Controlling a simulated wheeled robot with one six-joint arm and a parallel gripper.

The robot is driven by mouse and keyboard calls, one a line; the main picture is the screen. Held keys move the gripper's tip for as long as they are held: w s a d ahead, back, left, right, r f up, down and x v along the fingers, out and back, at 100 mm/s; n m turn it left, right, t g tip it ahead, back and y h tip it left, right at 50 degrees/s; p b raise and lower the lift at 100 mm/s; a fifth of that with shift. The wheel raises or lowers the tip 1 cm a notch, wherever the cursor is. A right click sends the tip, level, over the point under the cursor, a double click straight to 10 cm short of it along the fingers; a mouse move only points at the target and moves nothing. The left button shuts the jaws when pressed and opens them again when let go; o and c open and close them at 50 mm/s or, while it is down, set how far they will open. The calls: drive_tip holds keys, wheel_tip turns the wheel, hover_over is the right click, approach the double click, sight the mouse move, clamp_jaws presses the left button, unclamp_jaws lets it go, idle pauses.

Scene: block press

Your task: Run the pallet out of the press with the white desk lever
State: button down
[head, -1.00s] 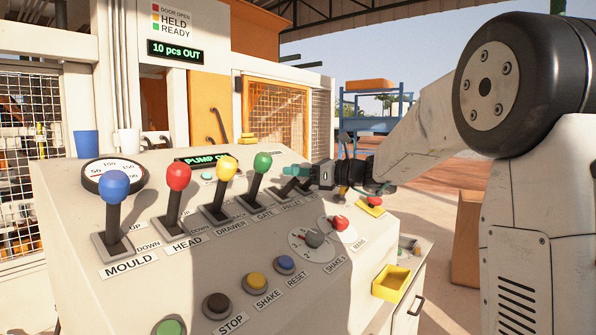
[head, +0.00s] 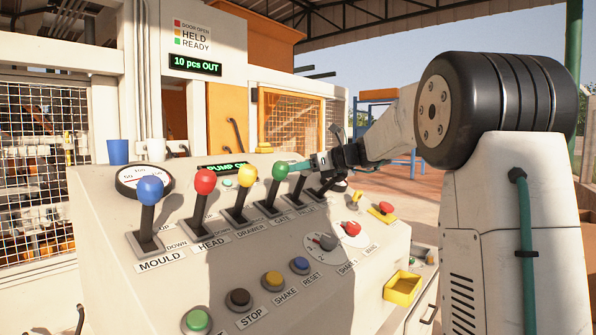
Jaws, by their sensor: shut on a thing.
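The lever desk carries a row of levers. The fifth lever, at the label partly read as PALL, shows only its dark stalk and base (head: 296,195). My gripper (head: 300,166) comes in from the right at the top of this stalk, its teal fingertips shut there. The lever's knob is hidden by the gripper, so its white colour cannot be seen. The green-knobbed GATE lever (head: 279,172) stands just left of the fingertips. The press (head: 112,60) stands behind the desk; the pallet cannot be made out.
Blue (head: 150,190), red (head: 205,182) and yellow (head: 246,173) levers stand further left. Several buttons, a dial (head: 321,243) and a yellow tray (head: 402,288) sit along the desk's front and right. A display (head: 195,65) reads "10 pcs OUT". A mesh fence is at the left.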

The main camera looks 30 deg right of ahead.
drive_tip(key=shift+f, duration=0.1)
drive_tip(key=c, duration=0.9)
unclamp_jaws()
drive_tip(key=shift+w, duration=0.1)
drive_tip(key=v, duration=0.8)
